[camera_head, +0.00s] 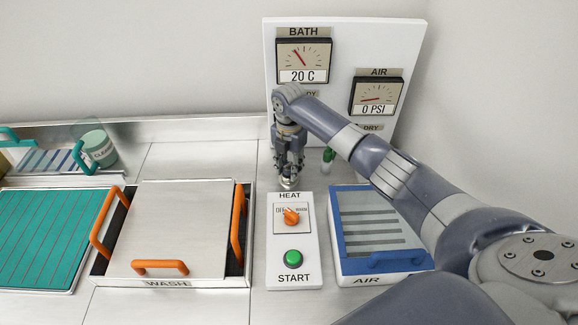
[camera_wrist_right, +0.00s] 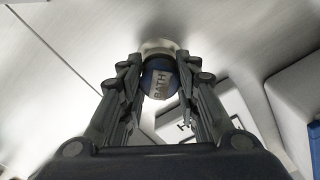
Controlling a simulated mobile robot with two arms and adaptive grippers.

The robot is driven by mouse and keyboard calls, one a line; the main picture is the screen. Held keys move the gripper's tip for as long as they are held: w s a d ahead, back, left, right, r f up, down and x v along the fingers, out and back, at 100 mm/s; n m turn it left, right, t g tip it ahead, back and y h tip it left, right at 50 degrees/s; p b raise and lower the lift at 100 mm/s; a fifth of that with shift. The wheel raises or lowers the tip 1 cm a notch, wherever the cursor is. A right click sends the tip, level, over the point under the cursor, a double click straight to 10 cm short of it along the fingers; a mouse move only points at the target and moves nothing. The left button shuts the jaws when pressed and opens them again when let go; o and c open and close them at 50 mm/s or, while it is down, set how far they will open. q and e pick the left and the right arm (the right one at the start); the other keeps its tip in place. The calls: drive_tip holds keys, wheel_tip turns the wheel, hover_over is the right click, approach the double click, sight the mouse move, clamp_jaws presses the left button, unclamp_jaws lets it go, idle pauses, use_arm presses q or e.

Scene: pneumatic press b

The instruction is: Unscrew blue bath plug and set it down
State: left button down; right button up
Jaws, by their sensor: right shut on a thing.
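The blue bath plug (camera_wrist_right: 158,84), lettered BATH, sits between the fingertips of my right gripper (camera_wrist_right: 157,78) in the right wrist view. The gripper is shut on it. A pale round fitting (camera_wrist_right: 158,47) shows right beyond the plug; I cannot tell whether the plug is still seated on it. In the head view my right gripper (camera_head: 289,172) points down at the counter, just behind the HEAT panel, and its fingers hide most of the plug. My left gripper is not in view.
The HEAT panel (camera_head: 309,252) with an orange knob (camera_head: 291,216) and green START button (camera_head: 293,259) lies in front. A green plug (camera_head: 328,155) stands right of the gripper. The WASH tray's lid (camera_head: 180,230) is at left, the blue AIR tray (camera_head: 343,253) at right.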

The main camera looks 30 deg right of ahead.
drive_tip(key=n, duration=0.3)
drive_tip(key=shift+n, duration=0.3)
drive_tip(key=o, duration=0.6)
drive_tip(key=m, duration=1.2)
